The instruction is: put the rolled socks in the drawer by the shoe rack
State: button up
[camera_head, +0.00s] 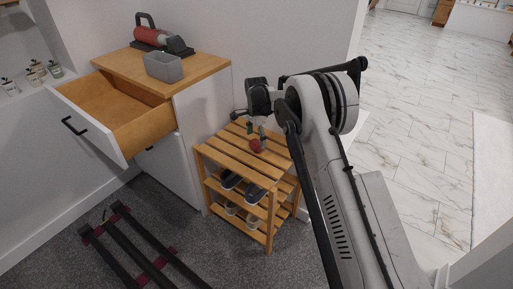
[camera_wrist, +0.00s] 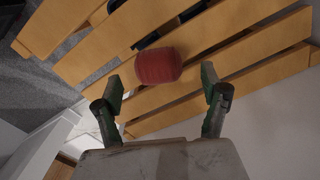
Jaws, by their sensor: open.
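The rolled socks (camera_head: 256,146), a small red bundle, lie on the top slats of the wooden shoe rack (camera_head: 222,154). In the wrist view the red socks (camera_wrist: 158,66) sit on the slats just beyond my fingertips, roughly centred between them. My gripper (camera_head: 257,129) is above the rack top, pointing down at the socks. Its fingers are spread apart and empty in the wrist view (camera_wrist: 160,82). The drawer (camera_head: 92,121) of the white cabinet left of the rack is pulled open, and the visible part of its wooden inside is empty.
A grey open box (camera_head: 163,67) and a red and dark object (camera_head: 155,36) stand on the cabinet's wooden top. Shoes (camera_head: 232,181) fill the lower rack shelves. A dark rail frame (camera_head: 135,252) lies on the carpet. Small potted plants (camera_head: 38,70) stand on the left ledge.

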aim_at(257, 142)
notch_tip(257, 142, down, 4)
jog(key=shift+s+d+f+b, duration=0.1)
jog(key=shift+f+b, duration=0.1)
jog(key=shift+b, duration=0.4)
jog(key=c, duration=1.4)
